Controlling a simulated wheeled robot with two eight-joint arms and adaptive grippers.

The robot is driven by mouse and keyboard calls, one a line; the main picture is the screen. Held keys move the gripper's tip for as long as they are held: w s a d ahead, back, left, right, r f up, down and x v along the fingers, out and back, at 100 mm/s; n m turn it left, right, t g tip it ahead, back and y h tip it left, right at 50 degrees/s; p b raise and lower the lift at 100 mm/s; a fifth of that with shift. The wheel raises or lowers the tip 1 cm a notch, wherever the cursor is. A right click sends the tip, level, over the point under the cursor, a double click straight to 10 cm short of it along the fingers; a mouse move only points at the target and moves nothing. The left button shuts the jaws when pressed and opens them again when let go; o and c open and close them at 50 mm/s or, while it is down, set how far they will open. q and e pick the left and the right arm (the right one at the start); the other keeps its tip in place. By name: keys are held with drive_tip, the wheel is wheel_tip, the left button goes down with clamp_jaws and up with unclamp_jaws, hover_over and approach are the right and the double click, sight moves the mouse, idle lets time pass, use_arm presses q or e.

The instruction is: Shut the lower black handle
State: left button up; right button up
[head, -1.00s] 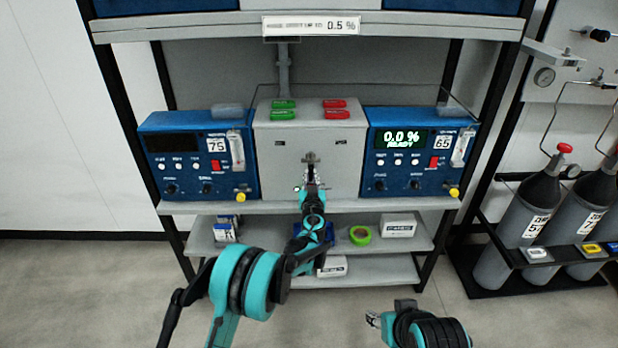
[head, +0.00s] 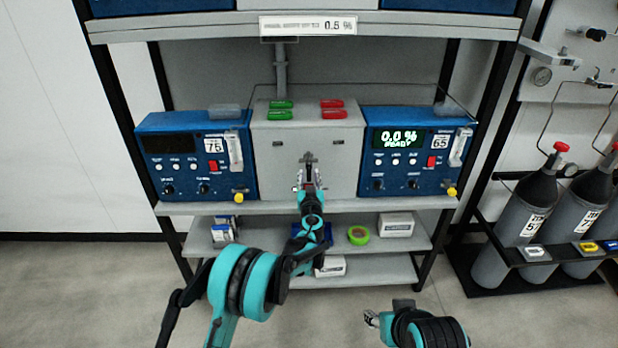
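A small black handle (head: 309,158) shows on the front of the grey box in the middle of the shelf. My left gripper (head: 309,180) is just below it, in front of the box's lower front face. Its fingertips are small and lie against dark parts, so I cannot tell whether they touch anything or how far apart they are. My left wrist hides what is directly behind it. Another black handle (head: 596,34) is on the wall panel at the upper right, with a lower fitting beneath it. My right gripper (head: 371,318) is low in the picture, away from the shelf.
Blue analysers stand left (head: 195,158) and right (head: 416,152) of the grey box (head: 268,160). Green (head: 281,110) and red (head: 333,109) pieces lie on top of it. Gas cylinders (head: 530,210) stand at the right. The lower shelf holds green tape (head: 358,235) and small boxes.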

use_arm(q)
drive_tip(key=s, duration=1.2)
drive_tip(key=s+a+r+n+g+y, duration=0.1)
drive_tip(key=s+a+r+g, duration=0.1)
drive_tip(key=s+a+r, duration=0.3)
drive_tip(key=s+a+r+g+y, duration=0.1)
drive_tip(key=s+a+y, duration=0.15)
drive_tip(key=a, duration=0.55)
drive_tip(key=s+a+r+n+g+y, duration=0.1)
drive_tip(key=s+a+r+g, duration=0.1)
drive_tip(key=s+a, duration=0.3)
drive_tip(key=s+a+f+m+g+h, duration=0.1)
drive_tip(key=s+f+g+h, duration=0.1)
drive_tip(key=s, duration=1.1)
drive_tip(key=s+a+f+m+g+h, duration=0.1)
drive_tip(key=s+a+f+g+h, duration=0.1)
drive_tip(key=s, duration=1.2)
wheel_tip(320, 180, down, 2)
drive_tip(key=shift+a+f+g, duration=0.15)
drive_tip(key=shift+f+g, duration=0.05)
drive_tip(key=shift+g, duration=0.7)
drive_tip(key=shift+h, duration=0.25)
